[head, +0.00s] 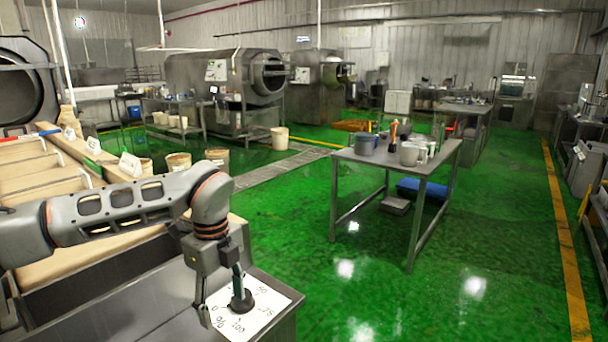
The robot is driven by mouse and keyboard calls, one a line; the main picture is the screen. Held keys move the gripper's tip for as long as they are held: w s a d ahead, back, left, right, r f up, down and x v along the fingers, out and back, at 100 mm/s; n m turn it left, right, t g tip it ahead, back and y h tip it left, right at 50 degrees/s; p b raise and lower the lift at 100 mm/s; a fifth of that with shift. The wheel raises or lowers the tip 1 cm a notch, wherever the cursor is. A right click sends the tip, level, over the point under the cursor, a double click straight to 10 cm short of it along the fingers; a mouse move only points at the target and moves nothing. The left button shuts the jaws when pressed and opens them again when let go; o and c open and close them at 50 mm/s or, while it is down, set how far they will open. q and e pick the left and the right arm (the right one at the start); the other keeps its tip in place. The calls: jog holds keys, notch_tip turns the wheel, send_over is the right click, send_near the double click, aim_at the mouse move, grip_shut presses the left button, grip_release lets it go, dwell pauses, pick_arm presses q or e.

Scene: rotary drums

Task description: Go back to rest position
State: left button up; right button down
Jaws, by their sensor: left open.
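My left arm comes in from the left and bends down at the wrist. My left gripper (222,299) is open and points down over the near metal counter (165,313). A white dial sheet (267,299) with printed numbers lies on the counter's corner, with a small dark knob (241,301) standing on it. The knob is right by the gripper's right finger; I cannot tell whether they touch. My right gripper is not in view.
Wooden bins (30,165) with white labels run along the left. A metal table (395,161) with pots stands to the right, a blue crate (425,190) under it. Rotary drums (226,81) stand at the back. The green floor (480,240) at front right is clear.

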pick_arm(q)
jog(key=s+d+f+m+g+h, duration=0.2)
jog(key=s+d+f+m+h, duration=0.15)
jog(key=s+d, duration=0.5)
jog(key=s+d+f+m+g+h, duration=0.25)
jog(key=s+d+h, duration=0.3)
jog(key=d, duration=0.65)
jog(key=s+d+r+n+t+h, duration=0.1)
jog(key=s+d+r+n+h, duration=0.15)
jog(key=d+r+h, duration=0.65)
jog(key=w+a+f+n+t+h, duration=0.2)
jog(key=w+a+n+t, duration=0.55)
jog(key=n+t, duration=0.5)
jog(key=w+a+f+n+t+y, duration=0.2)
jog(key=a+f+n+t+y, duration=0.5)
jog(key=a+f+y, duration=0.4)
jog(key=s+a+f+n+g+y, duration=0.2)
jog(key=s+a+f, duration=0.5)
jog(key=f, duration=0.4)
jog(key=s+a+f+n+g+y, duration=0.2)
jog(key=s+a+f, duration=0.5)
jog(key=f, duration=0.5)
jog(key=shift+s+a+f+g+y, duration=0.2)
jog(key=shift+s+g+y, duration=0.45)
jog(key=shift+y, duration=0.45)
